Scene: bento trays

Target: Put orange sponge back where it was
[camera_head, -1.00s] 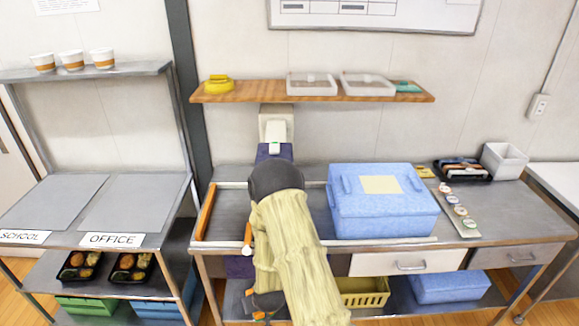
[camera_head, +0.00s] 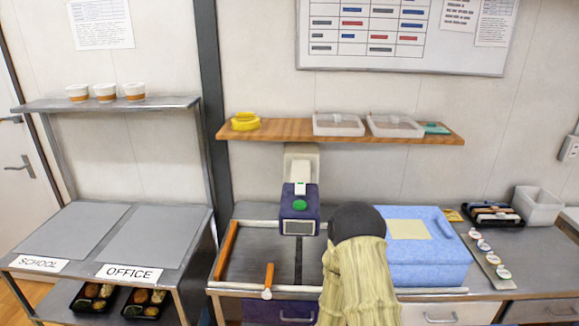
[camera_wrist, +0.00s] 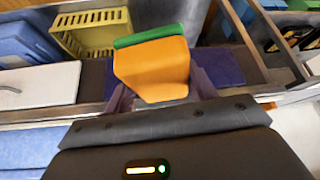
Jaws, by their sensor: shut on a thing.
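In the wrist view, the orange sponge (camera_wrist: 155,68) with a green top layer (camera_wrist: 148,36) sits between the two purple fingers of my gripper (camera_wrist: 160,88), which is shut on it. The sponge is held in the air in front of the counter edge. In the head view, my sleeved arm reaches down past the counter front, and the gripper and sponge are hidden.
A yellow basket (camera_wrist: 92,36) and a blue bin (camera_wrist: 28,48) show in the wrist view. The counter holds a blue box (camera_head: 425,262) and a purple device (camera_head: 299,208). A wooden shelf (camera_head: 290,131) with clear containers (camera_head: 338,125) hangs above.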

